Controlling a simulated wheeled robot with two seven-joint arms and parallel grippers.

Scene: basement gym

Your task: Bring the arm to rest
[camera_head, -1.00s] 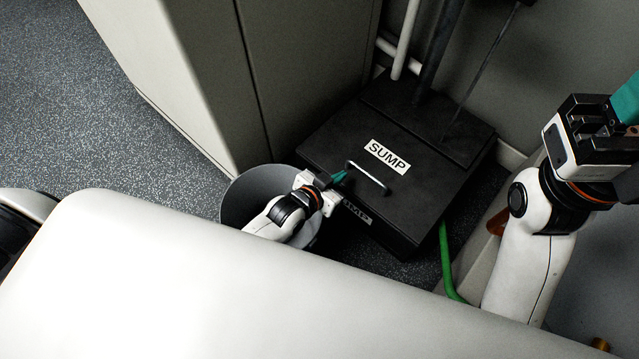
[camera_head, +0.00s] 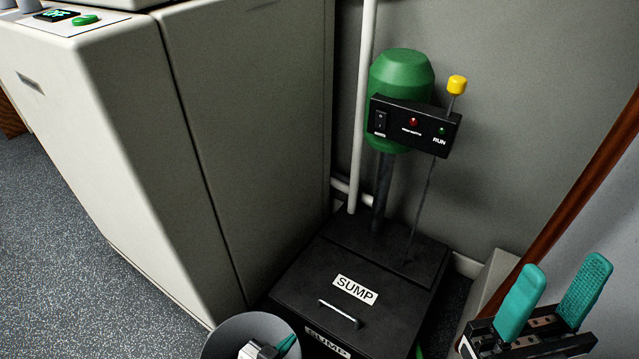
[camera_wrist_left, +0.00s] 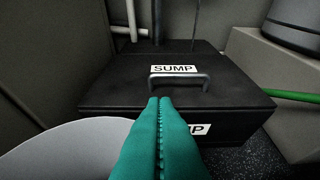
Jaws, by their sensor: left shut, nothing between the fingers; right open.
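I cannot tell the exact gap. My right gripper (camera_head: 556,292) is open and empty at the lower right, its teal fingers pointing up.
A large pale cabinet (camera_head: 250,130) is on the left. A brown pipe (camera_head: 590,178) slants at the right. Speckled floor (camera_head: 60,230) is open at far left.

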